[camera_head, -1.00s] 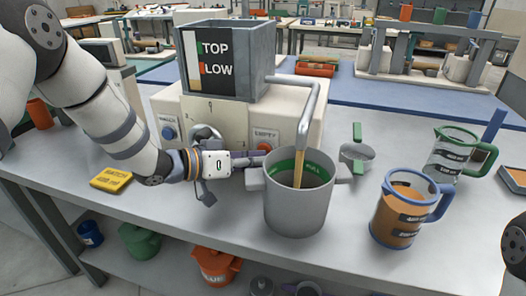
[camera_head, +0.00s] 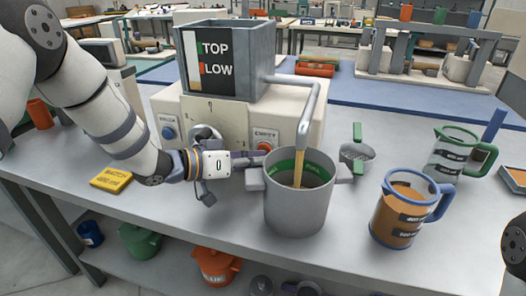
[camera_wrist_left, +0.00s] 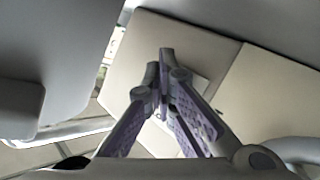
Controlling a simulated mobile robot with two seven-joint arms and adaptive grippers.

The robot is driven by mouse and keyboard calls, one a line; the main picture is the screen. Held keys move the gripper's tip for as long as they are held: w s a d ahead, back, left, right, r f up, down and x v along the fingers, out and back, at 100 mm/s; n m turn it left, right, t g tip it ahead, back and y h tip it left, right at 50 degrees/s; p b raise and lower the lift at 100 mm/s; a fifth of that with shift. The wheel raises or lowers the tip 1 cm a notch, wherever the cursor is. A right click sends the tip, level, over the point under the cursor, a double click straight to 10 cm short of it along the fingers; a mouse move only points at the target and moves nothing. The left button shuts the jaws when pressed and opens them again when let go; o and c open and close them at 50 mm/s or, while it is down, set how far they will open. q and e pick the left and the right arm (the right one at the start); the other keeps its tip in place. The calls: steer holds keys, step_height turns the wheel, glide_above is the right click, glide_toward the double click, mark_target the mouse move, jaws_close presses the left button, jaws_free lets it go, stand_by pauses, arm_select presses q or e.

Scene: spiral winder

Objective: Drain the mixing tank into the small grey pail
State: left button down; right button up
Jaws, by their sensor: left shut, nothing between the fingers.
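The mixing tank (camera_head: 262,62) is a grey open box on a cream machine body, with a TOP/LOW gauge (camera_head: 196,62) on its front. A brown stream (camera_head: 298,172) runs from its bent grey spout (camera_head: 308,115) into the small grey pail (camera_head: 296,212). The pail stands upright under the spout, with a green band inside its rim; how full it is, I cannot tell. My left gripper (camera_head: 262,158) is shut and empty, just below the red EMPTY button (camera_head: 264,146) and beside the pail; contact is unclear. Its fingers (camera_wrist_left: 160,68) meet in the left wrist view. My right gripper is out of view.
A blue-rimmed jug (camera_head: 392,215) of brown liquid stands right of the pail. A yellow batch card (camera_head: 112,180) lies left. A blue button (camera_head: 168,133) is on the machine.

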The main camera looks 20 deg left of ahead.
arm_select(q)
steer(key=shift+s, duration=0.1)
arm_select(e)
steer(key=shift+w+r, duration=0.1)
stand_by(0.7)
arm_select(q)
steer(key=shift+s+r+p, duration=0.15)
steer(key=shift+s+p, duration=0.3)
steer(key=shift+s, duration=0.2)
steer(key=shift+s+f, duration=0.1)
steer(key=shift+f, duration=0.1)
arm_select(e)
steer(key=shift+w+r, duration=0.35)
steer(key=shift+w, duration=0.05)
arm_select(q)
steer(key=shift+s+r, duration=0.2)
steer(key=shift+s, duration=0.3)
steer(key=shift+s+a+r+p, duration=0.1)
steer(key=shift+s+p, duration=0.65)
steer(key=shift+s, duration=0.5)
steer(key=shift+s+f, duration=0.2)
steer(key=shift+s, duration=0.55)
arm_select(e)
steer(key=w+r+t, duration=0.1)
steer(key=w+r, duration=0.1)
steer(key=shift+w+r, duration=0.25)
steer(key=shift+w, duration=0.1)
arm_select(q)
steer(key=shift+f, duration=0.1)
